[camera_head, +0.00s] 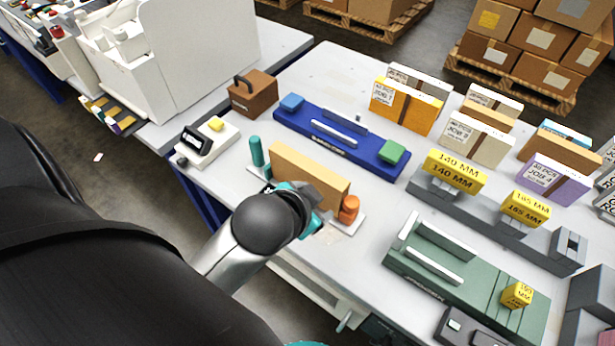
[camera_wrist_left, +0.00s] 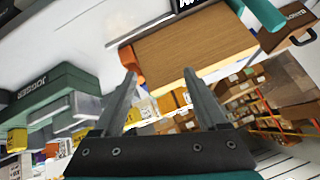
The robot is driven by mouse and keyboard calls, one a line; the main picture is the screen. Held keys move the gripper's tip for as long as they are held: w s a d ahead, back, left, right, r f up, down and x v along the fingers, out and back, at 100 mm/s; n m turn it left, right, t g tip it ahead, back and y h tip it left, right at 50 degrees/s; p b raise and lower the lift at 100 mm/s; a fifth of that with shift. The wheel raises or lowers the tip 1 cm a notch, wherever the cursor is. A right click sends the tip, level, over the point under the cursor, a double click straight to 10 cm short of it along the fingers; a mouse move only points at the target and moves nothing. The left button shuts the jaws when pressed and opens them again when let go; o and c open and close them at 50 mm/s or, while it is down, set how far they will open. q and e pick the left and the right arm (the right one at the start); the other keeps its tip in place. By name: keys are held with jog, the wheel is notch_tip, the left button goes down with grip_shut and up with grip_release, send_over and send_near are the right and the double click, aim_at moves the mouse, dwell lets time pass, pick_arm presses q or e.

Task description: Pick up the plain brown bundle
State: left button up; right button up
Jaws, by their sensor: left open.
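A plain brown bundle (camera_head: 308,177), a long block with bare sides, stands on edge on a small pale stand (camera_head: 346,223). Teal posts (camera_head: 257,151) are at its left end and orange rollers (camera_head: 349,209) at its right end. My left gripper (camera_head: 312,212) is at the bundle's near side, partly hidden behind my own wrist. In the left wrist view the brown bundle (camera_wrist_left: 190,50) lies just beyond the open fingers (camera_wrist_left: 160,75). The fingers are empty. I cannot tell whether a fingertip touches the bundle. My right gripper does not show.
A blue jogger (camera_head: 340,140) lies behind the bundle and a green jogger (camera_head: 465,285) to the right. Labelled bundles, such as an orange one (camera_head: 405,106), stand farther back. A small scale (camera_head: 208,143) and brown box (camera_head: 253,93) are on the left.

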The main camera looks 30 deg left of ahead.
pick_arm(q)
jog(key=w+d+r+m+t+h, duration=0.3)
jog(key=w+r+m+t, duration=0.35)
jog(key=r, duration=0.45)
jog(key=w+d+r+m+t+h, duration=0.2)
jog(key=w+d+r+m+t, duration=0.35)
jog(key=r, duration=0.55)
jog(key=s+d+r+m+g+h, duration=0.2)
jog(key=d+m+g+h, duration=0.3)
jog(key=m+h, duration=0.5)
jog(key=s+d+r+m+g+h, duration=0.25)
jog(key=d+m+g+h, duration=0.3)
jog(key=m, duration=0.85)
jog(key=m+g+y, duration=1)
jog(key=m+y, duration=0.5)
jog(key=y, duration=0.5)
send_near(305, 162)
notch_tip(305, 162, down, 7)
jog(key=shift+s+a+f+b, duration=0.15)
jog(key=shift+f+b, duration=0.1)
jog(key=shift+b, duration=0.25)
jog(key=shift+s+d+f+b, duration=0.1)
jog(key=shift+d+f+b, duration=0.1)
jog(key=shift+f, duration=1.35)
jog(key=shift+d+f+b, duration=0.1)
jog(key=shift+d+f, duration=0.05)
jog(key=shift+f, duration=1.45)
grip_shut()
